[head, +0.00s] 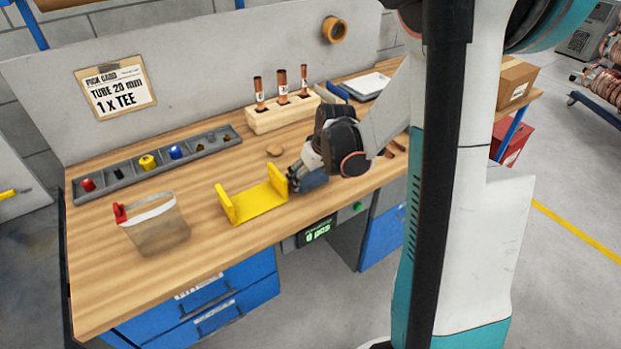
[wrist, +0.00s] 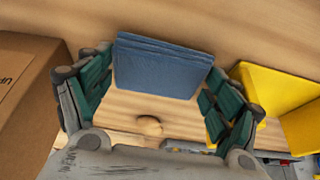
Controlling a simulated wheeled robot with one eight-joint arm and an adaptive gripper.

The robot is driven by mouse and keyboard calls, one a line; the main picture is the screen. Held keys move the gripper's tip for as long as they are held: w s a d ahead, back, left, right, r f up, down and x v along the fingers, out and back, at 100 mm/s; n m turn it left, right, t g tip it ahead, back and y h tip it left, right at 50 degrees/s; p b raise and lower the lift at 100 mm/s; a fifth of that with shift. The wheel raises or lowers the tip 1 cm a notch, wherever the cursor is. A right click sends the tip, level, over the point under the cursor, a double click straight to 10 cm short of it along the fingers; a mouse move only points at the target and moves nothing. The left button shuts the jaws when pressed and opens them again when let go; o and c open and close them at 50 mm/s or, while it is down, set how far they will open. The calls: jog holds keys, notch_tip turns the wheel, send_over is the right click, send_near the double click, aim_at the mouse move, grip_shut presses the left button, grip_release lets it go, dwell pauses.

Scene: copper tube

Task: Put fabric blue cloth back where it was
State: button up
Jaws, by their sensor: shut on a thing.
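The folded blue cloth (wrist: 163,68) lies between the green-padded fingers of my gripper (wrist: 165,85) in the wrist view. My gripper is shut on it. In the head view my gripper (head: 303,177) is low over the workbench (head: 115,283), just right of a yellow cradle (head: 258,198). The cloth shows there only as a small dark blue patch (head: 316,180) below my gripper, partly hidden by it. I cannot tell whether the cloth touches the bench top.
The yellow cradle also shows at the right in the wrist view (wrist: 270,90). A brown box (wrist: 25,90) fills the left there. A small wooden-looking lump (head: 274,150) lies behind my gripper. A tube rack (head: 272,117) and parts tray (head: 122,174) stand further back. A bag (head: 160,232) stands left.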

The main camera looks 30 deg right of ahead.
jog(key=shift+f, duration=0.25)
jog(key=o, duration=1)
jog(key=shift+c, duration=0.2)
jog(key=p+v, duration=0.4)
jog(key=v, duration=0.8)
jog(key=shift+r, duration=0.1)
